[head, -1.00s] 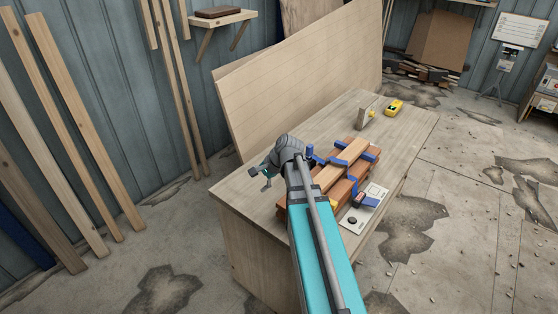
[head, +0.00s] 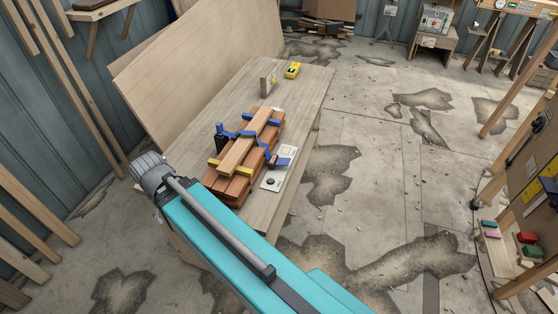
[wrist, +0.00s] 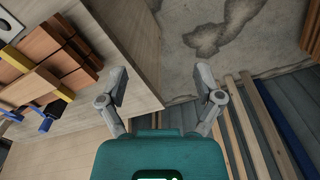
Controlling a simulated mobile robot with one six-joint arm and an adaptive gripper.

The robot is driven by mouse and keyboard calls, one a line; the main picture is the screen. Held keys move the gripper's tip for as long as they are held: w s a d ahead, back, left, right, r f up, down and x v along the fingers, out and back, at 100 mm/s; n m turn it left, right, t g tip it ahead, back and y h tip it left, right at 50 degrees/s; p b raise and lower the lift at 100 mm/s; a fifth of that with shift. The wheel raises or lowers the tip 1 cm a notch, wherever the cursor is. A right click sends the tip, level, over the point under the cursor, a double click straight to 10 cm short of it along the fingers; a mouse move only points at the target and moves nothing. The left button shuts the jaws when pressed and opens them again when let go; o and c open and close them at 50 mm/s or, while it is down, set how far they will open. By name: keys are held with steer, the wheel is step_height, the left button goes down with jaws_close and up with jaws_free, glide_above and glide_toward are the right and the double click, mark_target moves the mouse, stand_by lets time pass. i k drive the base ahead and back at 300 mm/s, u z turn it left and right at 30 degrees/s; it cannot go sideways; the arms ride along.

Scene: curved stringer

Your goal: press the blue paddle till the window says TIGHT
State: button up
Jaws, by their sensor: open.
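A stack of reddish-brown boards (head: 240,165) lies on the pale wooden bench, held by blue and yellow clamps. The window's reading is too small to make out. A blue handle (head: 220,129) stands at the stack's left. In the wrist view the boards (wrist: 52,50) show at upper left with blue clamp parts (wrist: 46,122) beside them. My gripper (wrist: 161,78) is open and empty, left of the stack near the bench's near-left edge.
The bench (head: 298,115) also holds a yellow device (head: 292,70) and a small wooden block (head: 268,81) at its far end. A large panel (head: 200,70) leans behind it. Planks lean at the left wall. Bare floor (head: 350,220) lies right of the bench.

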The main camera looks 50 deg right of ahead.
mark_target(281, 162)
steer(key=u, duration=0.05)
steer(key=i, duration=0.55)
steer(key=z, duration=1.75)
